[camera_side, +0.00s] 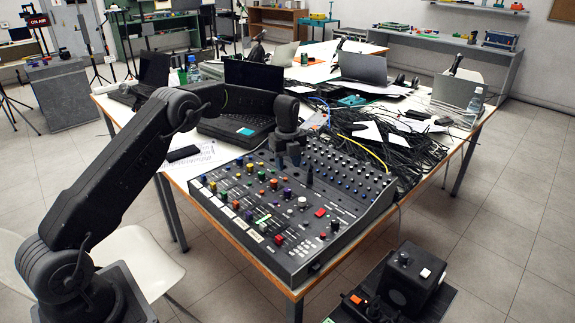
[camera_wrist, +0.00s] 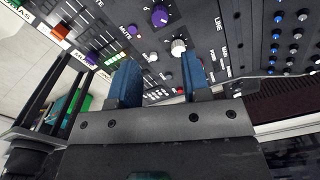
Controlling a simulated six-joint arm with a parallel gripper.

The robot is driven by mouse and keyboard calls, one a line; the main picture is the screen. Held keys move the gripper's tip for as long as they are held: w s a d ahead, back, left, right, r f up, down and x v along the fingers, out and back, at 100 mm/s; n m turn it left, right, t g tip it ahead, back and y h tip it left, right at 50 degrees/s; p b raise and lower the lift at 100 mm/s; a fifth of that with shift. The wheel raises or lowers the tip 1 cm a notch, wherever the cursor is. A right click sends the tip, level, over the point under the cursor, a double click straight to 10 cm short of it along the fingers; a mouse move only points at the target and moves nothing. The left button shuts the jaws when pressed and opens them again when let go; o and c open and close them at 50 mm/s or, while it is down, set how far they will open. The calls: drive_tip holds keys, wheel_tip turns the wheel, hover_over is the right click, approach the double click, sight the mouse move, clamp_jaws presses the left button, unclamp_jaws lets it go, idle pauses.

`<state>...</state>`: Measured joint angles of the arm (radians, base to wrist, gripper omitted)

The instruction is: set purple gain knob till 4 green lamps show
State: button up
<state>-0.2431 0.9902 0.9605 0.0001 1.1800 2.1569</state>
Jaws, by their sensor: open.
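The purple gain knob (camera_wrist: 160,15) is round with a pointer mark and stands on the black mixer panel, near the top of the wrist view. In the side view a purple knob (camera_side: 287,192) sits mid-panel beside a white knob (camera_side: 302,202). My gripper (camera_wrist: 158,75) is open, its two blue fingers apart with nothing held between them. The purple knob lies beyond the fingertips, not touched. A small pale green-yellow strip (camera_wrist: 113,59) shows on the panel left of the fingers; I cannot tell how many lamps are lit.
The white knob (camera_wrist: 178,47) stands just beyond the fingertips. Purple buttons (camera_wrist: 92,57) lie to the left, and blue knobs (camera_wrist: 277,35) to the right. The mixer (camera_side: 225,225) is crowded with coloured knobs. A laptop (camera_side: 240,130) and tangled cables (camera_side: 395,150) lie behind it.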

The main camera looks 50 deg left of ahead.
sight(287, 190)
drive_tip(key=shift+w+a+f+m, duration=0.1)
drive_tip(key=shift+a+f+m, duration=0.05)
drive_tip(key=shift+f, duration=0.25)
drive_tip(key=shift+w+a+f+m, duration=0.1)
drive_tip(key=shift+f+m, duration=0.05)
drive_tip(key=shift+f, duration=0.25)
wheel_tip(287, 190, down, 8)
drive_tip(key=shift+s+f, duration=0.1)
drive_tip(key=shift+f, duration=0.25)
drive_tip(key=shift+c, duration=0.3)
drive_tip(key=c, duration=0.5)
drive_tip(key=shift+n, duration=1.2)
drive_tip(key=o, duration=0.8)
